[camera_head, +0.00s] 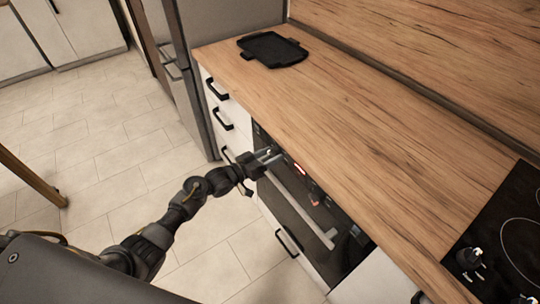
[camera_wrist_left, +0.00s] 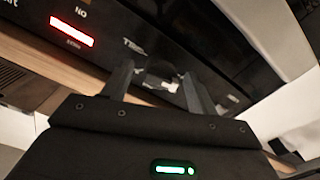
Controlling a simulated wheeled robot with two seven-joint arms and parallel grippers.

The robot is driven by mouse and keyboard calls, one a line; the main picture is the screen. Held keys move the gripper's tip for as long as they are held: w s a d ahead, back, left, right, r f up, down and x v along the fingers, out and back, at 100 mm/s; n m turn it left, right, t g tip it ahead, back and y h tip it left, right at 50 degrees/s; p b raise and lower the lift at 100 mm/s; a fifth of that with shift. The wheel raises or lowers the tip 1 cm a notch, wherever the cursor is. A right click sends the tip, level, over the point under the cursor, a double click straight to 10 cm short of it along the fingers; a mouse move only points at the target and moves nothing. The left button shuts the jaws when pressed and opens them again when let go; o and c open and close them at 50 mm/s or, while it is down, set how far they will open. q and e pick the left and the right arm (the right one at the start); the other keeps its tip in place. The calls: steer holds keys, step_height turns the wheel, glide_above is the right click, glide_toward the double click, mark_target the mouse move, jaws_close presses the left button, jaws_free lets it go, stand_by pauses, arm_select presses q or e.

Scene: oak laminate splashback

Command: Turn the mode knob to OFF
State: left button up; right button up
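The black oven (camera_head: 300,215) is set under the worktop, with a control strip along its top edge and a red lit display (camera_head: 299,168). The display also shows in the left wrist view (camera_wrist_left: 72,31). My left gripper (camera_head: 268,156) is at the strip's left end in the head view. My right gripper is not in view.
A wooden worktop (camera_head: 330,120) overhangs the oven, with a black tray (camera_head: 272,49) at its far end. A black hob (camera_head: 510,230) is at the right. The oven's bar handle (camera_head: 305,212) sticks out below the strip.

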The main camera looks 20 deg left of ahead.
arm_select(q)
steer(key=shift+a, duration=0.1)
steer(key=b+v, duration=0.1)
steer(key=v, duration=0.9)
steer(key=shift+s+a, duration=0.2)
steer(key=shift+s, duration=0.1)
steer(key=a+f+y, duration=0.3)
steer(key=f, duration=0.4)
steer(key=a+f+y, duration=0.3)
steer(key=a+f, duration=0.1)
steer(key=f, duration=0.3)
steer(key=s+a+f+g+y, duration=0.2)
steer(key=s+f, duration=0.3)
steer(key=f, duration=0.3)
steer(key=s+a+f+g+y, duration=0.1)
steer(key=s+f+g+y, duration=0.15)
steer(key=s+f, duration=0.5)
steer(key=s+f+n+g+y, duration=0.1)
steer(key=s+f+g, duration=0.4)
steer(key=s+f, duration=0.9)
steer(key=s+d+f+g, duration=0.1)
steer(key=s+d, duration=0.2)
steer(key=s, duration=0.7)
steer(key=s+d+f+g, duration=0.2)
steer(key=s, duration=0.8)
steer(key=shift+s+d+f, duration=0.25)
steer(key=shift+s+d, duration=0.1)
steer(key=shift+s, duration=0.05)
